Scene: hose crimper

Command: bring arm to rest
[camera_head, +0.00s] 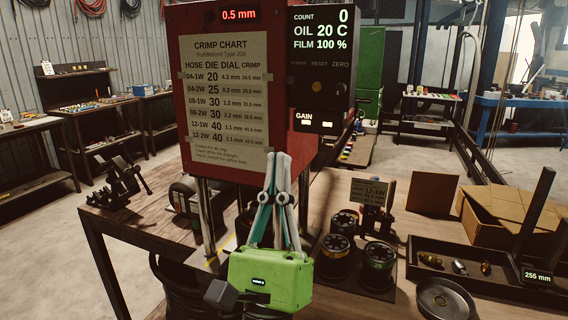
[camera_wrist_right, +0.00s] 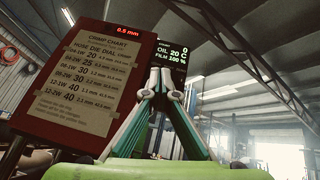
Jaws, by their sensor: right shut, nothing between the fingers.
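My right gripper (camera_head: 281,160) has a green body and pale grey and teal fingers. In the head view it points up in front of the red crimper (camera_head: 180,15), apart from any object I can make out. Its fingertips meet and nothing is between them. In the right wrist view the gripper (camera_wrist_right: 160,72) also shows shut, with the crimp chart (camera_wrist_right: 78,82) to its left and the black display panel (camera_wrist_right: 171,52) behind its tips. My left gripper is in neither view.
The wooden bench (camera_head: 125,215) holds several black dies (camera_head: 338,250) right of my gripper. A round metal dish (camera_head: 445,298), a black tray (camera_head: 515,286) with fittings and open cardboard boxes (camera_head: 500,212) lie further right. A dark vise-like tool (camera_head: 122,185) stands at the left.

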